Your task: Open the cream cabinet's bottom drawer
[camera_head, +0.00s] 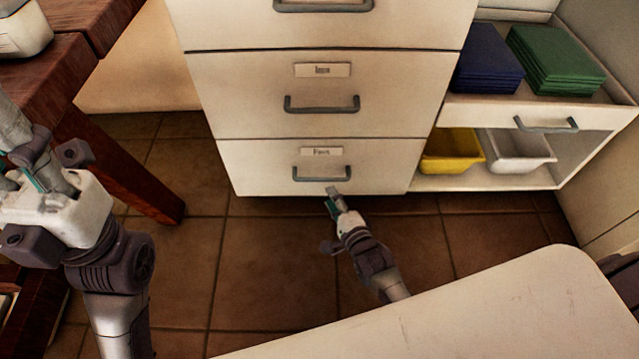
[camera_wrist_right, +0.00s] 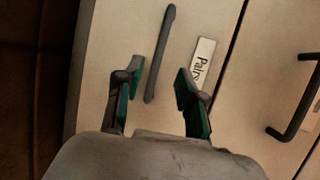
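The cream cabinet (camera_head: 320,95) stands ahead in the head view. Its bottom drawer (camera_head: 260,170) sits flush with the front and has a grey bar handle (camera_head: 322,178) under a small label. In the right wrist view the handle (camera_wrist_right: 160,55) runs lengthwise ahead of my right gripper (camera_wrist_right: 157,97), beside a label reading "Pairs". The two fingers are apart with nothing gripped, and the handle lines up with the gap between them. In the head view my right gripper (camera_head: 333,199) is just below the handle. My left gripper (camera_head: 40,180) is at the left edge, away from the cabinet; its fingers are unclear.
A wooden table (camera_head: 95,25) with a leg stands left. An open shelf to the right holds blue (camera_head: 487,58) and green (camera_head: 555,60) stacks above yellow (camera_head: 452,150) and white (camera_head: 518,150) bins. Tiled floor (camera_head: 270,245) before the drawer is clear apart from my right arm.

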